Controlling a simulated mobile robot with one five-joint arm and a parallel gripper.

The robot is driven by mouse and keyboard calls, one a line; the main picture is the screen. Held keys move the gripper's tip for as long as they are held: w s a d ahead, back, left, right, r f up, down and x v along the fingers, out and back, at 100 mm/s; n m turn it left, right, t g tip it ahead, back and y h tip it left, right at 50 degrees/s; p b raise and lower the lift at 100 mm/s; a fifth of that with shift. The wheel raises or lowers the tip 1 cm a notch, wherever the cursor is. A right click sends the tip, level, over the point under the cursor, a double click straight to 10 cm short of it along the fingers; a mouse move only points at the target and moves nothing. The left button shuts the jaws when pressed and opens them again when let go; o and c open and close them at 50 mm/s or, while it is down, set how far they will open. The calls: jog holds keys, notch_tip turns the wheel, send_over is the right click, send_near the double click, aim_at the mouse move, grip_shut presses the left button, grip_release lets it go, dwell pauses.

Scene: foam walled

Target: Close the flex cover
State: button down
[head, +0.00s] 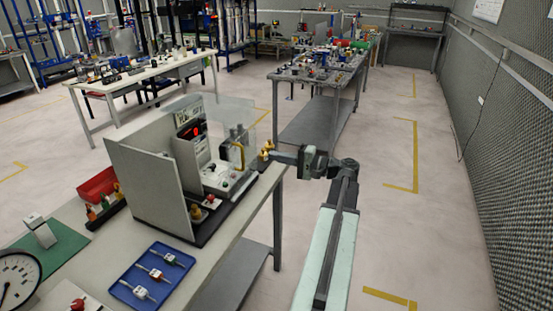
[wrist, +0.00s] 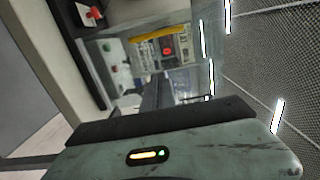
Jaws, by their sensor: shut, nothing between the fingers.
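A bench station (head: 160,180) with grey side panels stands on the near table, holding an instrument with a red display. A clear, see-through sheet (head: 235,110), which looks like the cover, rises at its back and right. A curved yellow handle (head: 239,157) shows at the station's right side; a yellow bar, likely the same handle, shows in the wrist view (wrist: 160,34). My gripper (head: 267,153) is just right of the handle, apart from it, beyond the table edge. It is shut and empty. The cover's hinge and exact tilt cannot be made out.
A blue tray (head: 153,274) with several connectors, a red bin (head: 97,186) and a dial gauge (head: 15,279) are on the near table. A cluttered bench (head: 318,70) stands behind. The floor to the right is clear up to the wall.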

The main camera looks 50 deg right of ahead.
jog(key=w+a, duration=0.5)
jog(key=shift+w+a, duration=0.2)
jog(key=shift+a, duration=0.15)
